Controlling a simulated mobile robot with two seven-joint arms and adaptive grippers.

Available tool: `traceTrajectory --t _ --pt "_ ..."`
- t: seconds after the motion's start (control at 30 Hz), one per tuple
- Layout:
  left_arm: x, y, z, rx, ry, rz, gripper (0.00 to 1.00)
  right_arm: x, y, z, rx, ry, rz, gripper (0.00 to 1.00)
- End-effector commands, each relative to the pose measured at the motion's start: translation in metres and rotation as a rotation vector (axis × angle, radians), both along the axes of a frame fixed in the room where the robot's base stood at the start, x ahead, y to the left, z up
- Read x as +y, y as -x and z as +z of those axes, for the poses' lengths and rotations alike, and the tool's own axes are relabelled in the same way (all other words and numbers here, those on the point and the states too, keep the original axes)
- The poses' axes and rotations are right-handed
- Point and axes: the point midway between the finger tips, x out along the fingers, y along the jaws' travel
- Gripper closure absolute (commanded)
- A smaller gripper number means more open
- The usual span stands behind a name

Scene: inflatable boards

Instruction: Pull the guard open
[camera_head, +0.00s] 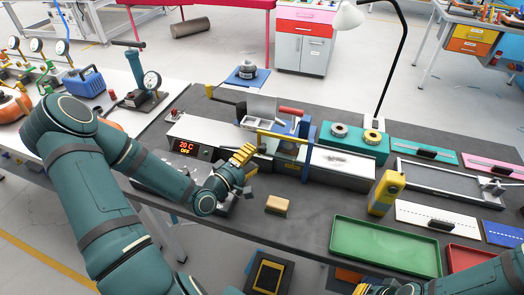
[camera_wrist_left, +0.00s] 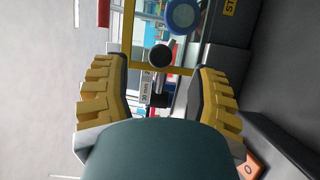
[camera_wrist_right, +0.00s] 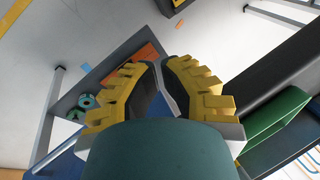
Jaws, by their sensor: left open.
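The guard (camera_head: 284,135) is a see-through panel in a yellow frame on the bench machine (camera_head: 287,160), and it looks lowered. Its yellow frame also shows in the left wrist view (camera_wrist_left: 183,71). My left gripper (camera_head: 246,163) is close in front of the machine, at the left end of the guard. In the left wrist view, its fingers (camera_wrist_left: 160,88) are wide apart, with a dark round knob (camera_wrist_left: 160,56) between them, and I see no contact. My right gripper (camera_wrist_right: 162,66) has its fingertips together beyond the bench's front edge, with nothing visible held.
A temperature display (camera_head: 188,148) is left of the machine. A tan block (camera_head: 277,204) lies on the dark bench in front. A yellow handheld device (camera_head: 385,192) and green tray (camera_head: 385,247) are to the right. A lamp (camera_head: 348,16) stands behind.

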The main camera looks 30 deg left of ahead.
Motion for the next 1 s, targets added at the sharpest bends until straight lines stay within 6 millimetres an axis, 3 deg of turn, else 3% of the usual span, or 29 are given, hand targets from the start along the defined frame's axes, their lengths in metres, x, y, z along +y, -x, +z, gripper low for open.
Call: traceTrajectory --t 0.1,0.3,0.7,0.87,1.0 --pt "-0.004 -0.02 0.0 -0.002 0.001 -0.003 0.41 0.0 0.001 -0.002 0.002 0.0 0.002 1.0" --pt "-0.007 -0.04 0.0 0.0 0.0 -0.001 0.41 0.0 0.001 -0.003 0.002 0.0 0.002 1.0" --pt "-0.007 -0.045 0.0 0.001 0.001 0.0 0.43 0.0 0.001 -0.003 0.003 0.0 0.002 1.0" --pt "-0.007 -0.045 0.0 0.001 0.001 0.0 0.99 0.0 0.001 -0.003 0.002 0.0 0.002 1.0" --pt "-0.007 -0.045 0.0 0.001 0.001 0.0 1.0 0.0 0.001 -0.003 0.002 0.0 0.002 1.0"
